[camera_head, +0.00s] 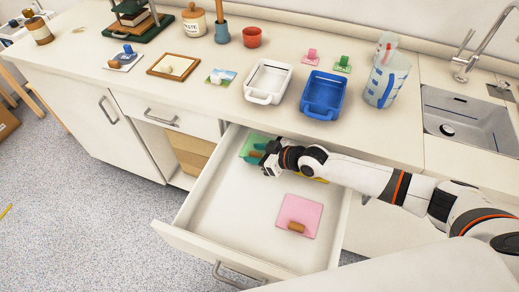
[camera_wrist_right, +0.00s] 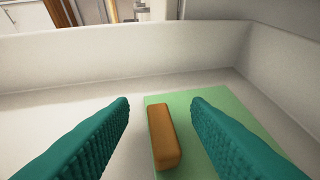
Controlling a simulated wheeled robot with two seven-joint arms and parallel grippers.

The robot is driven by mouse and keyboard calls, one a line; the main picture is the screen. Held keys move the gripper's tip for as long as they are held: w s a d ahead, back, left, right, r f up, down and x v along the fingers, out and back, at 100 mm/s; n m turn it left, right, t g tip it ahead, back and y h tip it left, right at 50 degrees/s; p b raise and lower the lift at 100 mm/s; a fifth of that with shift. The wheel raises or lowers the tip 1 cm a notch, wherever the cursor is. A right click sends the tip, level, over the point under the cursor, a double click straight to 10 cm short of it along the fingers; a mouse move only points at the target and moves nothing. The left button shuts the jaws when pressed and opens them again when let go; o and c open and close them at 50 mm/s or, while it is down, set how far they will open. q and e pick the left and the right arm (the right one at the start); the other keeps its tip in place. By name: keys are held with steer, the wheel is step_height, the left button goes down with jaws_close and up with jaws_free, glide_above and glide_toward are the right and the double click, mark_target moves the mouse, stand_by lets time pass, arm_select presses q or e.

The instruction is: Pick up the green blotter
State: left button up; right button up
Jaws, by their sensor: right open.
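The green blotter (camera_head: 247,147) is a flat pale green sheet in the back left corner of the open drawer, partly hidden by my right gripper (camera_head: 261,160). In the right wrist view, its brown block handle (camera_wrist_right: 164,137) stands between the two teal fingers of my right gripper (camera_wrist_right: 161,101). The fingers are open, with a gap on both sides of the handle. The green sheet (camera_wrist_right: 187,125) runs under the right finger. My left gripper is not in view.
The drawer (camera_head: 232,215) also holds a pink blotter (camera_head: 302,213) with a brown handle, and something yellow (camera_head: 318,180) partly behind my right arm. White drawer walls stand close around the gripper. The counter above carries a white tray (camera_head: 283,68) and a blue tray (camera_head: 322,114).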

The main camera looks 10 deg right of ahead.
jaws_close()
steer(key=shift+r, duration=0.1)
